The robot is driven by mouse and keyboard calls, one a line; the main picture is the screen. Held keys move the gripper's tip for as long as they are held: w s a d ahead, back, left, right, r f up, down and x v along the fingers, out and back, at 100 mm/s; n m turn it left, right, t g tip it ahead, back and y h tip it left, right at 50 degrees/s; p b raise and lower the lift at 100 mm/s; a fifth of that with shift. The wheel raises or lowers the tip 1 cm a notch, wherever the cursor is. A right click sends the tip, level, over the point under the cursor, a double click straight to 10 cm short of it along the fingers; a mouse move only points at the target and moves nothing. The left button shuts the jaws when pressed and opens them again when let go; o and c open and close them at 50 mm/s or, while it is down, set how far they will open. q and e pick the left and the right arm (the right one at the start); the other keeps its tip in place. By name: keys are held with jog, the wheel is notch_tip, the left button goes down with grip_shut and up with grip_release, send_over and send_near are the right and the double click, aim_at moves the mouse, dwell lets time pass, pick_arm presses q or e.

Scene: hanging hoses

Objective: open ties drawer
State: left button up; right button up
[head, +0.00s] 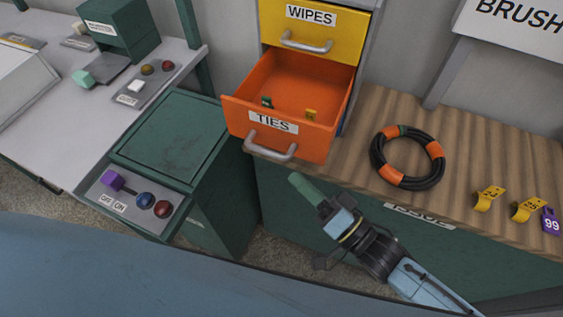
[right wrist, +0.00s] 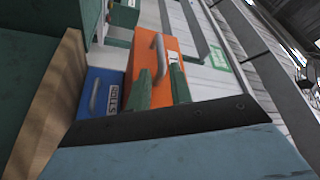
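The orange TIES drawer (head: 322,138) stands pulled out of its cabinet in the head view, with a green and a yellow small item inside. Its grey bar handle (head: 270,148) is on the front, below the label. My right gripper (head: 305,188) is just in front of and below the handle, apart from it. In the right wrist view, the green fingers of my right gripper (right wrist: 160,88) are spread with nothing seen between them. The orange drawer front (right wrist: 172,62) and its handle (right wrist: 157,52) lie beyond the fingertips. My left gripper is not in view.
A yellow WIPES drawer (head: 335,38) is shut above. A blue drawer (right wrist: 98,95) is beside the orange one. A coiled black hose (head: 376,168) and several tags lie on the wooden counter (head: 470,160). A green cabinet (head: 172,137) with a switch panel stands left.

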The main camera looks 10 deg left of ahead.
jog(key=v, duration=0.3)
jog(key=shift+s+d, duration=0.15)
jog(key=shift+d, duration=0.1)
jog(key=shift+f, duration=0.15)
